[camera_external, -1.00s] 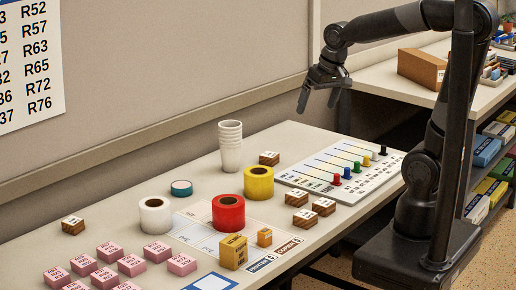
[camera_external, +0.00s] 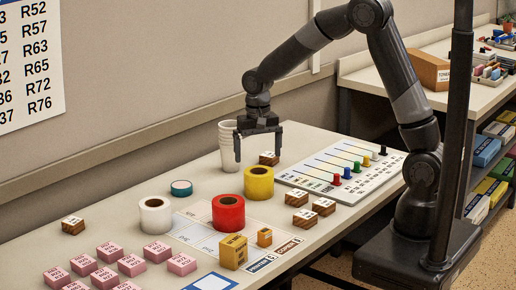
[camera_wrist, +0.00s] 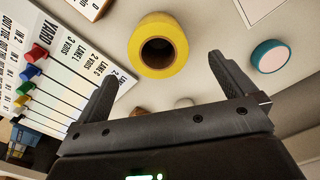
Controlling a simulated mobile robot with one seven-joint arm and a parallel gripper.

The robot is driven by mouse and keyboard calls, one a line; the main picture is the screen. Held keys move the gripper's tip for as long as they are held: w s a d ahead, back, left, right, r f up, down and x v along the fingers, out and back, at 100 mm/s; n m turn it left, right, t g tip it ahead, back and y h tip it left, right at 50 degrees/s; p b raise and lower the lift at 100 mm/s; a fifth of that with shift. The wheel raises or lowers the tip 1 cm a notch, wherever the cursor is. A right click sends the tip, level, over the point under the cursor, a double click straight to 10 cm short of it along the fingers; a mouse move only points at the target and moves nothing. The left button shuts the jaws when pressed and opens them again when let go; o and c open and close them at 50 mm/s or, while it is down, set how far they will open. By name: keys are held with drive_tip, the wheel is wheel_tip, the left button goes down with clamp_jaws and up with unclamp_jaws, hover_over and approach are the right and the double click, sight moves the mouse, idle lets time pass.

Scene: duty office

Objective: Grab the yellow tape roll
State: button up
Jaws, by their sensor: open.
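The yellow tape roll (camera_external: 258,183) stands on its flat end on the table, between the red tape roll (camera_external: 228,212) and the lane board. My gripper (camera_external: 258,150) is open and empty, pointing down above and behind the yellow roll, in front of the stacked white cups. In the wrist view the yellow roll (camera_wrist: 158,45) shows its round top and dark core, ahead of my open fingers (camera_wrist: 165,85) and apart from them.
The white cups (camera_external: 229,158) stand close beside my gripper. A wooden block (camera_external: 269,159) sits just behind the yellow roll. The lane board (camera_external: 340,170) with coloured pegs lies to the right.

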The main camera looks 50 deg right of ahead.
sight(258, 181)
drive_tip(key=f, duration=1)
drive_tip(key=shift+d, duration=0.2)
drive_tip(key=shift+c, duration=0.3)
drive_tip(key=c, duration=1.1)
